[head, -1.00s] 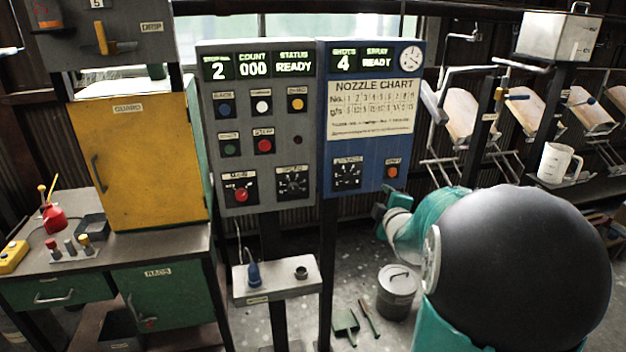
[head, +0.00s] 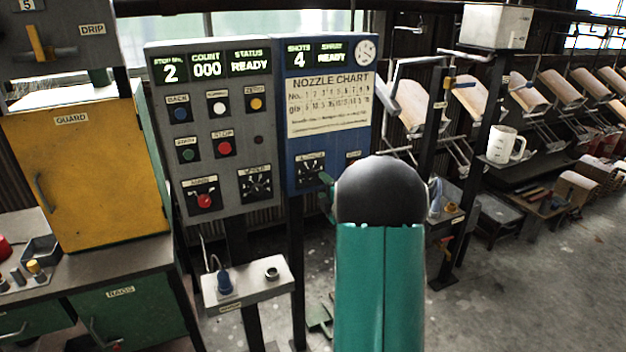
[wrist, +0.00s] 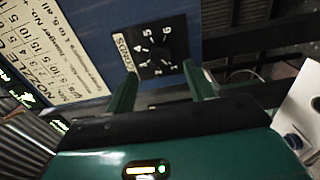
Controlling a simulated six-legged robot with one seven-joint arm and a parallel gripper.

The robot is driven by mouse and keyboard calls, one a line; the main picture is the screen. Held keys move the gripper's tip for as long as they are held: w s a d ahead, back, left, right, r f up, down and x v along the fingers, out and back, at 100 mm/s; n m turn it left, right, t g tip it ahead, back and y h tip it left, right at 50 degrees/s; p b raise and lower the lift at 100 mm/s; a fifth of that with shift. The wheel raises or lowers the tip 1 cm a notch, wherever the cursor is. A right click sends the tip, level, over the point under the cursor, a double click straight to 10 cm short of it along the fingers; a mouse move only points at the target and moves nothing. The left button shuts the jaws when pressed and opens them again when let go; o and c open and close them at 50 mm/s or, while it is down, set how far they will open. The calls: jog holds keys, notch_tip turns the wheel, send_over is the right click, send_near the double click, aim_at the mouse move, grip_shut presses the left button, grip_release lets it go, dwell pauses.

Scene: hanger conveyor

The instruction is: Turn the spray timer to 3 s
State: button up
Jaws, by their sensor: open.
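The timer dial (head: 310,172) is a black square plate with white marks low on the blue panel (head: 330,150). In the wrist view the dial (wrist: 158,50) shows tilted, with digits up to 6 around a dark knob and a white label at its side. I cannot tell where its pointer stands. My gripper (wrist: 160,72) is open, its two green fingers reaching toward the dial's lower edge, with nothing between them; contact cannot be told. In the head view my arm hides the panel's lower right, and only a bit of the gripper (head: 327,196) shows beside the dial.
The grey panel (head: 215,130) with buttons, a red knob and another dial stands left of the blue one. A small shelf (head: 248,288) juts out below it. A yellow guard cabinet (head: 85,180) is at left.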

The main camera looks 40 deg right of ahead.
aim_at(313, 177)
jog(key=x, duration=0.6)
jog(key=shift+w+a, duration=0.1)
jog(key=shift+w, duration=0.15)
jog(key=c, duration=1)
jog(key=shift+m, duration=0.4)
jog(key=m, duration=0.8)
jog(key=shift+m, duration=0.4)
jog(key=m, duration=0.5)
jog(key=shift+m, duration=2.2)
